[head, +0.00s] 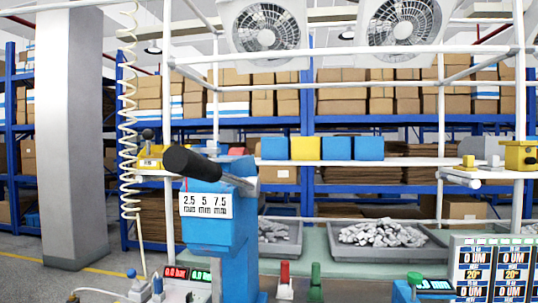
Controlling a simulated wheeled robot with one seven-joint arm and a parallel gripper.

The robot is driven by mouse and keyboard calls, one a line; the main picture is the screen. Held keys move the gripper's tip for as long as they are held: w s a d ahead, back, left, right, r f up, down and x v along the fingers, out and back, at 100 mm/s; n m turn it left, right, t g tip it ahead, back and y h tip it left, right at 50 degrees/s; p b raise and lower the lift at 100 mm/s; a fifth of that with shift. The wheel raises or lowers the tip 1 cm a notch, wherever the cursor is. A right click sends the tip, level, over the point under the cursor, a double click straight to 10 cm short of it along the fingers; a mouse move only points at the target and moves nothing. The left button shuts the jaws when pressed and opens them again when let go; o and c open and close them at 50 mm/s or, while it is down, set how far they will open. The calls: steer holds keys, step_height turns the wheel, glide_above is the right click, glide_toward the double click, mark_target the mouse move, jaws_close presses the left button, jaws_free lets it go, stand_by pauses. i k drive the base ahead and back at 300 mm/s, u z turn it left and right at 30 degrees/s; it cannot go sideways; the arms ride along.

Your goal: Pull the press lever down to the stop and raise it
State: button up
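The press (213,235) is a blue upright body at the left of centre in the head view, with a white scale plate (206,205) marked 2.5, 5 and 7.5 on its front. The press lever has a thick black grip (190,162) that points up and to the left above the scale plate. Its grey metal arm (238,181) runs from the grip down to the right side of the press head. Nothing is touching the lever. The foot of the press is cut off by the lower picture edge. My gripper does not show in this view.
Red (285,280) and green (315,281) upright handles stand right of the press. A red-and-green digital display (189,274) is at its lower left. A coiled cream hose (129,130) hangs at left. Two grey trays of metal parts (384,234) lie behind. A panel (492,268) stands at right.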

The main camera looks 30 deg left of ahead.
mark_target(177, 159)
steer(key=z, duration=0.05)
steer(key=k, duration=1.05)
steer(key=u, duration=0.85)
steer(key=i, duration=1)
